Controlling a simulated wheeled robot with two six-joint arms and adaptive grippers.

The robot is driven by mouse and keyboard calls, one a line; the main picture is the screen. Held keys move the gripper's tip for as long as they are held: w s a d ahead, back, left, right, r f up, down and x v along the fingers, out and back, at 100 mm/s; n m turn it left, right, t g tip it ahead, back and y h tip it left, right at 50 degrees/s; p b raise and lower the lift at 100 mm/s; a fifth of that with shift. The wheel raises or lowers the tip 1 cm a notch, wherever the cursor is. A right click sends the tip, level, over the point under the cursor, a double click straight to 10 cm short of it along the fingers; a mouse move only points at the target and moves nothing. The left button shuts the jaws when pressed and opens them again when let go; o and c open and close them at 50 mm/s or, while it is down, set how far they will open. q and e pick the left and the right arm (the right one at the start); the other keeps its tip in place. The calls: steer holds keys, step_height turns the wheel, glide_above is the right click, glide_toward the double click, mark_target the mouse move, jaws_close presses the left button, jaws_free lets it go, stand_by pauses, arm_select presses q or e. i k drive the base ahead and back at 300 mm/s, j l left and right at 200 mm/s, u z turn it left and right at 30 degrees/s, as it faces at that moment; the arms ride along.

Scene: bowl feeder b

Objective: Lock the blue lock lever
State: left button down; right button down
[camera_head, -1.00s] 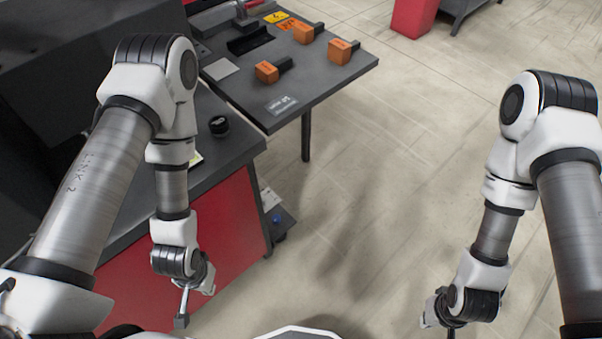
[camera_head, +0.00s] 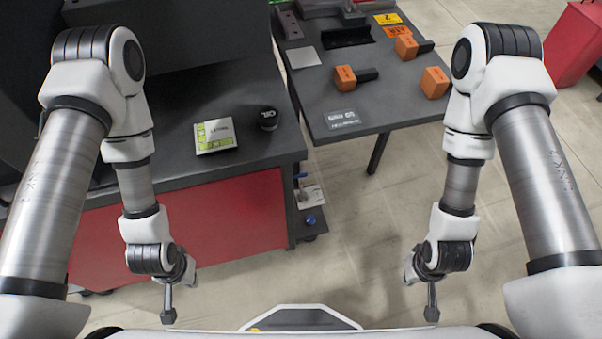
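A small blue part (camera_head: 311,220) shows low at the right side of the red-fronted bench, near the floor. It is too small to tell whether it is the blue lock lever or what position it is in. My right gripper (camera_head: 432,303) hangs pointing down over open floor, right of the blue part. Both grippers are seen edge-on, so their opening cannot be judged. Nothing is visible in either one.
The dark bench top (camera_head: 185,168) carries a green-and-white labelled box (camera_head: 215,136) and a black round item (camera_head: 268,118). A grey side table (camera_head: 335,90) holds orange blocks (camera_head: 345,78) with black handles. A red cabinet (camera_head: 575,45) stands far right.

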mark_target(305, 174)
steer(key=l+u, duration=0.1)
steer(key=l, duration=0.8)
steer(key=k+l+u, duration=0.1)
steer(key=l, duration=0.75)
steer(key=k+l+u, duration=0.1)
steer(key=l, duration=0.8)
